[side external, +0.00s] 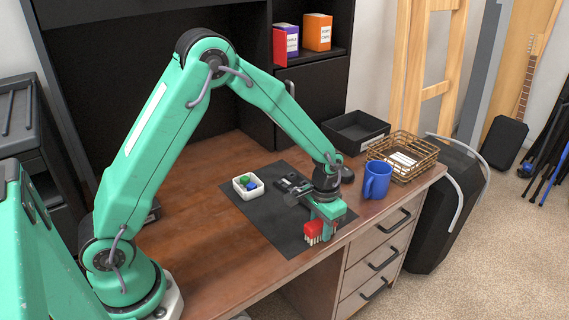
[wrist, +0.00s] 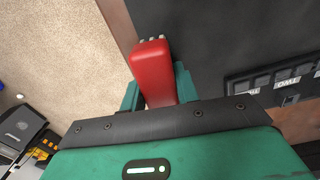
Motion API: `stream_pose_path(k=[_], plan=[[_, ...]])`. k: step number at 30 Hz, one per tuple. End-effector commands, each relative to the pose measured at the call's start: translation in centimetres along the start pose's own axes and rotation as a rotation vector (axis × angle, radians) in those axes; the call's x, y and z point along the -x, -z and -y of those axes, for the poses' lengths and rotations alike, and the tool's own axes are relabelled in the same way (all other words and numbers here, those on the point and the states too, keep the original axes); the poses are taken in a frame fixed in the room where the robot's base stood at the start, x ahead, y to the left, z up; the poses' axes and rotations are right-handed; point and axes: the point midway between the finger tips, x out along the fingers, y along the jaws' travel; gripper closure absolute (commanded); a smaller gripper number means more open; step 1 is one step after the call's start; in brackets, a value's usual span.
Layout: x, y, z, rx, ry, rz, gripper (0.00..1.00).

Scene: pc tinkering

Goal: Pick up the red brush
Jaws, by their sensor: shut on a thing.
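The red brush (side external: 314,229) has a red body and pale bristles that point down in the side view. It is at the front edge of the dark mat (side external: 262,215). My gripper (side external: 325,214) is shut on it. In the wrist view the red brush (wrist: 152,72) sits between the two green fingers of my gripper (wrist: 158,88), with its bristle tips showing at the far end. I cannot tell whether the bristles touch the mat or hang just above it.
A white tray (side external: 237,189) with small green and blue things and a dark device (side external: 290,184) lie on the mat. A blue mug (side external: 377,182), a wire basket (side external: 424,153) and a black bin (side external: 340,139) stand to the right. The desk's front edge is close to my gripper.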

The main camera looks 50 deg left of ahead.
Motion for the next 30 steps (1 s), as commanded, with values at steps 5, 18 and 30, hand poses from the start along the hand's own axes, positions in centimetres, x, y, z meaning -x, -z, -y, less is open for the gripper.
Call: stream_pose_path(k=[5,18,30], plan=[[0.9,0.1,0.0,0.000,0.000,-0.003,0.92],[6.0,-1.8,-2.8,-0.005,0.000,-0.003,0.92],[9.7,-5.5,-8.0,-0.003,0.000,-0.002,0.92]])
